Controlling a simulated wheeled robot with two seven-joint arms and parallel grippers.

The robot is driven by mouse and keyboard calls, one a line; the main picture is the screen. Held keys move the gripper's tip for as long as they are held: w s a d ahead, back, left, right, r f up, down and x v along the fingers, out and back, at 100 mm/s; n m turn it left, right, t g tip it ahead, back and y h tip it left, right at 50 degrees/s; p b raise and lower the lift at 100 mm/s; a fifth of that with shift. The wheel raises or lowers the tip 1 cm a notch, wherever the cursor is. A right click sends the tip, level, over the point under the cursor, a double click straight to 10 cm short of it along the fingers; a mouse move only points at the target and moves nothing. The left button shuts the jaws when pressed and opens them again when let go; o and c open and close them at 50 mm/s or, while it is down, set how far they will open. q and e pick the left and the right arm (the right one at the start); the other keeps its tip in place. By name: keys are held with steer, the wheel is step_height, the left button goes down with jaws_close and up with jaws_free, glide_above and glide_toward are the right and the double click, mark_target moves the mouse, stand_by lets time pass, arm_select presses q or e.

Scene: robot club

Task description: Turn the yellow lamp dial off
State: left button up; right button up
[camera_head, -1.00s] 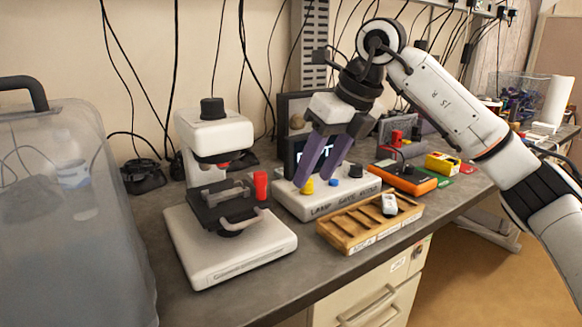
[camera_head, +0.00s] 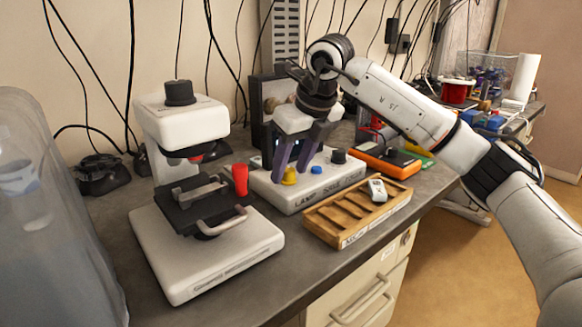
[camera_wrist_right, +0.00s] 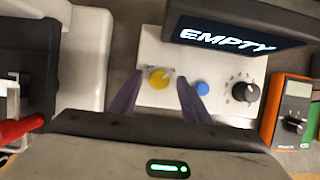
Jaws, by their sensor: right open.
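The yellow dial (camera_head: 290,177) sits on the left part of the white lamp control box (camera_head: 325,188). In the right wrist view the dial (camera_wrist_right: 160,77) is round, with a pale mark on it. My right gripper (camera_head: 291,168) is open above the box, its two purple fingers pointing down at the dial. In the right wrist view the dial shows between and slightly beyond the fingertips (camera_wrist_right: 159,84); I cannot tell whether they touch it. My left gripper is out of view.
A blue button (camera_wrist_right: 203,88) and a black knob (camera_wrist_right: 245,92) lie right of the dial. A dark screen (camera_wrist_right: 235,32) reads "EMPTY". The microscope (camera_head: 190,125) with a red part stands left. A wooden tray (camera_head: 325,226) lies in front, an orange meter (camera_head: 385,160) at right.

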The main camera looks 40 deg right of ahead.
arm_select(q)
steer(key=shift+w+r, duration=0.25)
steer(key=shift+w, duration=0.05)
arm_select(e)
steer(key=shift+f, duration=0.1)
steer(key=c, duration=1)
steer(key=shift+c, duration=0.2)
